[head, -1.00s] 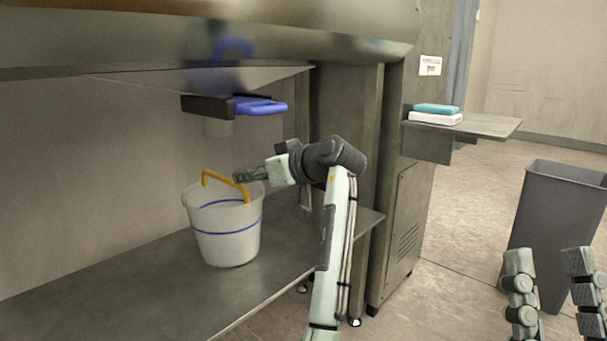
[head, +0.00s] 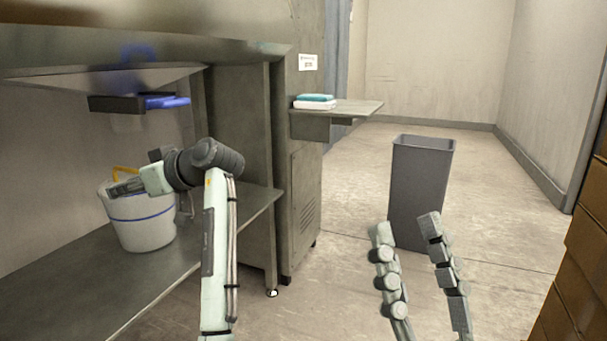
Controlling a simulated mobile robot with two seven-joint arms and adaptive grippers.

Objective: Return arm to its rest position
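My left gripper (head: 126,187) is at the white bucket (head: 143,228), by its upper rim and in front of part of its yellow handle (head: 125,171). The fingers are small and seen side-on, so I cannot tell whether they are open or shut, or whether they touch the handle. My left arm (head: 217,255) rises from the bottom of the view and bends left at a dark joint. My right gripper (head: 405,228) points up at the lower right, its two fingers spread apart and empty.
The bucket stands on a grey metal lower shelf (head: 90,290) under the machine. A blue-handled fixture (head: 165,102) hangs above it. A side shelf (head: 355,108) holds teal and white items (head: 315,102). A grey bin (head: 420,180) stands behind my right gripper. Brown boxes (head: 585,255) edge the right.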

